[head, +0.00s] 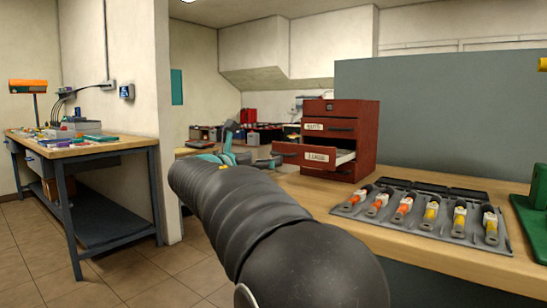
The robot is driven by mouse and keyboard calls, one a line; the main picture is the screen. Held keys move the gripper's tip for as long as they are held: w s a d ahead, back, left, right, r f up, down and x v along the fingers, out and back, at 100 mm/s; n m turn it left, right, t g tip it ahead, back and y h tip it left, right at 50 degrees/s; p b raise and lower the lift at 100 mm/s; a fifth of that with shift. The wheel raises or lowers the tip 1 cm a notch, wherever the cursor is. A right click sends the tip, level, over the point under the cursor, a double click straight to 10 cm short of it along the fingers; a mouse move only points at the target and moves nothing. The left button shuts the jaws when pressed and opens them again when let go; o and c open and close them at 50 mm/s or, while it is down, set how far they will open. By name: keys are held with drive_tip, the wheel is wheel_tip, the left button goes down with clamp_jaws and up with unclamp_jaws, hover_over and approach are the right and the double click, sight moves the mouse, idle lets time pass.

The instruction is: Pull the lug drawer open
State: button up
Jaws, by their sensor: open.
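A red drawer cabinet (360,122) stands on the wooden bench in the head view. Its lower drawer, the lug drawer (303,155), carries a white label that seems to read "LUGS". This drawer is slid out to the left, and its pale inside shows at the top. The drawer above it, with a label that seems to read "NUTS", is closed. My gripper (232,153), with teal fingers, is open at the end of my dark arm. It appears left of the drawer's front, with a gap in the picture. My arm partly hides it, and its exact distance is unclear.
A grey tray (420,222) with several orange- and yellow-banded tools lies on the bench (335,197) in front of the cabinet. A green object (530,215) stands at the right edge. A grey panel (445,115) rises behind. Another workbench (85,152) stands left, with open floor before it.

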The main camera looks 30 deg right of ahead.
drive_tip(key=v, duration=0.3)
drive_tip(key=shift+s+a, duration=0.15)
drive_tip(key=shift+a, duration=0.2)
drive_tip(key=shift+s+f, duration=0.1)
drive_tip(key=s+a+f+m+y, duration=0.8)
drive_tip(key=s+a+f+m, duration=0.2)
drive_tip(key=s+f, duration=0.4)
drive_tip(key=s+a+f+m+y, duration=0.9)
drive_tip(key=s+f+m, duration=0.3)
drive_tip(key=s+f, duration=0.2)
drive_tip(key=shift+s+a+f+g+p, duration=0.35)
drive_tip(key=shift+s+a+p, duration=0.1)
drive_tip(key=shift+a, duration=0.3)
